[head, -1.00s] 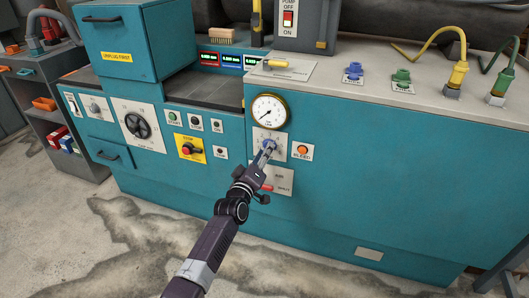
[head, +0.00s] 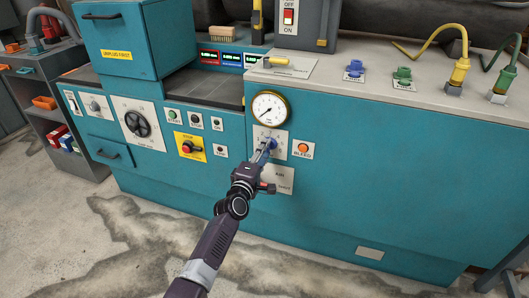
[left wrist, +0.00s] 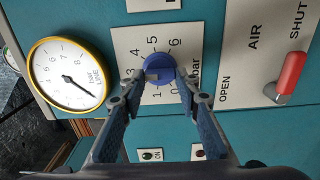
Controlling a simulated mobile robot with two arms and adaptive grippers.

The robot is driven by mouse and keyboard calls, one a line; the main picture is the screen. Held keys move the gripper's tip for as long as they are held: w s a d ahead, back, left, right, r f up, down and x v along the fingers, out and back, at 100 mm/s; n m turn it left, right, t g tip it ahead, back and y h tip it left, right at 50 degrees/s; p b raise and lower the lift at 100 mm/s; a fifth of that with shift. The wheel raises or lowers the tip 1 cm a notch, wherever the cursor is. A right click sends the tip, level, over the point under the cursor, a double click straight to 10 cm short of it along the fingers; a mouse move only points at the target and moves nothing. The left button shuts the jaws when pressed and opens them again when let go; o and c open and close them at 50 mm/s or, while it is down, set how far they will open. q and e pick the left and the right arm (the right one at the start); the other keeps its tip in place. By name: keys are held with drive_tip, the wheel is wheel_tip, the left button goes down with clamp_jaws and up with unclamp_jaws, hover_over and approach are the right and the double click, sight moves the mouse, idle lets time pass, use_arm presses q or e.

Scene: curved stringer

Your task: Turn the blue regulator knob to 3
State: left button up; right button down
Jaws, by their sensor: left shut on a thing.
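The blue regulator knob (head: 272,143) sits on a white plate (head: 282,152) below the round gauge, on the teal cabinet's front. In the left wrist view the knob (left wrist: 160,68) is seen face-on, with numbers from 0 to 6 around it. A grey mark on its face lies left of its middle, towards the 3 side; its exact reading is hard to tell. My left gripper (head: 266,149) is shut on the knob. Its two fingers (left wrist: 161,79) touch the knob's sides in the wrist view. My right gripper is not in view.
The brass-rimmed gauge (head: 270,109) is just above the knob. An orange BLEED button (head: 303,148) is close at the right. The red AIR lever (left wrist: 291,74) stands out below the knob plate. A yellow-plated stop button (head: 188,147) is at the left. Floor in front is clear.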

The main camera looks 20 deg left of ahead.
use_arm(q)
drive_tip(key=shift+f, duration=0.1)
idle(0.3)
drive_tip(key=o, duration=0.9)
drive_tip(key=shift+o, duration=1.3)
drive_tip(key=s, duration=1.2)
drive_tip(key=shift+a, duration=0.2)
